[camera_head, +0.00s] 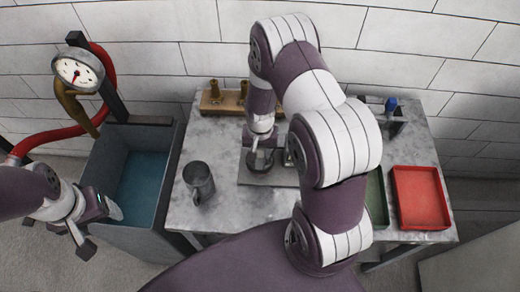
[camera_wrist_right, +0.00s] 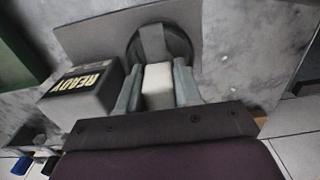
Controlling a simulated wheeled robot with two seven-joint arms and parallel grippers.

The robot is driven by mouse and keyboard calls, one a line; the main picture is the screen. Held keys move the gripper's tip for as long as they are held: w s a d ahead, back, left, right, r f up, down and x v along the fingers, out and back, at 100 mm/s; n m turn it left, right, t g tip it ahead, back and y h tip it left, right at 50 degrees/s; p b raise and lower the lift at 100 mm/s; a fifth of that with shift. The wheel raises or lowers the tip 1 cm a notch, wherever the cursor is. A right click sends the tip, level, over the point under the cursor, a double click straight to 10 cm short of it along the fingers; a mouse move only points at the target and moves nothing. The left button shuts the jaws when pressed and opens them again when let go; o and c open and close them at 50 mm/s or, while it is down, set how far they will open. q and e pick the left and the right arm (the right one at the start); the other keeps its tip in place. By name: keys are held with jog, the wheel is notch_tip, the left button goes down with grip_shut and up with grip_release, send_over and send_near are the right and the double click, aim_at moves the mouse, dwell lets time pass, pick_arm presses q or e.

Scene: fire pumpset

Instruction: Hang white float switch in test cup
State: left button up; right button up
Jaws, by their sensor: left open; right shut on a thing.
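My right gripper (camera_wrist_right: 158,88) is shut on a white block-shaped piece, the white float switch (camera_wrist_right: 158,84), in the right wrist view. Just beyond its fingertips is a dark round cup (camera_wrist_right: 133,46) on a grey plate, with a grey strip showing across it. I cannot tell whether the float switch is above the cup or inside it. In the head view, my right gripper (camera_head: 262,140) is over the dark cup (camera_head: 262,162), and the float switch is hard to make out. My left gripper (camera_head: 98,228) is open and empty at the left, beside the water tank.
A grey metal mug (camera_head: 198,182) stands left of the plate (camera_head: 262,178). A box marked READY (camera_wrist_right: 85,88) is close beside the right gripper. A wooden block with brass fittings (camera_head: 225,100) is behind. A red tray (camera_head: 420,197) and green tray (camera_head: 377,200) lie right. The tank (camera_head: 140,185) is left.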

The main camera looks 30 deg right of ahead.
jog(key=o, duration=1.2)
notch_tip(320, 180, up, 13)
jog(key=shift+f+b, duration=0.1)
jog(key=shift+b, duration=0.85)
jog(key=s+a+r+n, duration=0.1)
jog(key=s+n, duration=0.1)
jog(key=s, duration=0.1)
jog(key=s+a+r+n+t, duration=0.1)
jog(key=s+a+n, duration=0.1)
jog(key=s, duration=0.1)
jog(key=s+a+r+n, duration=0.2)
jog(key=shift+s+a+n+b, duration=0.15)
jog(key=shift+s+n+b, duration=0.15)
jog(key=shift+s, duration=0.1)
